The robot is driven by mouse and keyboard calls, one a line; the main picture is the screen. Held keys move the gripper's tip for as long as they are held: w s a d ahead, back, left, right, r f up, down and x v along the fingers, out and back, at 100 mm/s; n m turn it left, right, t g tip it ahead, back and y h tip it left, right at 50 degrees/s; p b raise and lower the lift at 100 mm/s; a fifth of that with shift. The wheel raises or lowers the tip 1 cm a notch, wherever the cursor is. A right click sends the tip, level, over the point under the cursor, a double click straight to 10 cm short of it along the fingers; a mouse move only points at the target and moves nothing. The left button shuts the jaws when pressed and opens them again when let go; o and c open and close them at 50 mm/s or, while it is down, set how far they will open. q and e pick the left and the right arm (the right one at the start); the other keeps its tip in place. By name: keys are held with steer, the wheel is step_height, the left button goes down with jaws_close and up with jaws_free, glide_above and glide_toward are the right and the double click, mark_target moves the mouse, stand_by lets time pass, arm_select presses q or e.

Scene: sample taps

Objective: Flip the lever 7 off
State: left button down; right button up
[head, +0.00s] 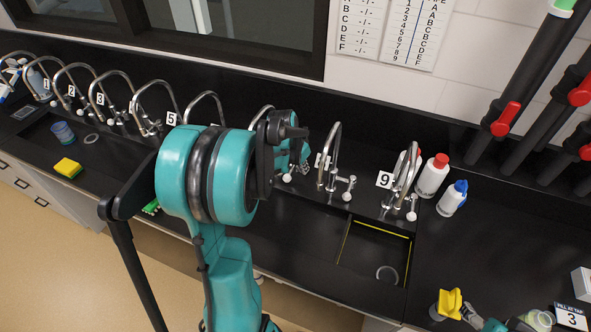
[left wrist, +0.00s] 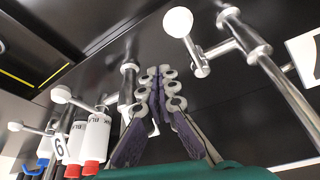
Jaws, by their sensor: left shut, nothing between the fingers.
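Lever 7, with a white ball end (head: 287,178), stands at the tap right of my left arm in the head view. In the left wrist view its white ball (left wrist: 178,22) and metal arm show close to the fingertips, with a gap between. The tap of lever 7 (left wrist: 245,32) is to its right, beside a partly cut-off number plate (left wrist: 305,55). My left gripper (head: 303,165) is over the tap row, partly hidden by its own wrist. In the left wrist view its fingers (left wrist: 160,72) are shut and empty.
Tap 8 (head: 332,150) and tap 9 (head: 408,165) stand to the right. Red-capped (head: 433,176) and blue-capped (head: 453,198) bottles are beyond. A sink (head: 375,248) lies in front. Taps 1 to 5 line the left; a yellow sponge (head: 68,168) is there.

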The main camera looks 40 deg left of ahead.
arm_select(q)
steer(key=w+a+p+v, duration=0.1)
steer(key=a+p+v, duration=0.1)
steer(key=v, duration=0.7)
steer(key=shift+s+r, duration=0.15)
steer(key=shift+r, duration=0.35)
steer(key=shift+d, duration=0.1)
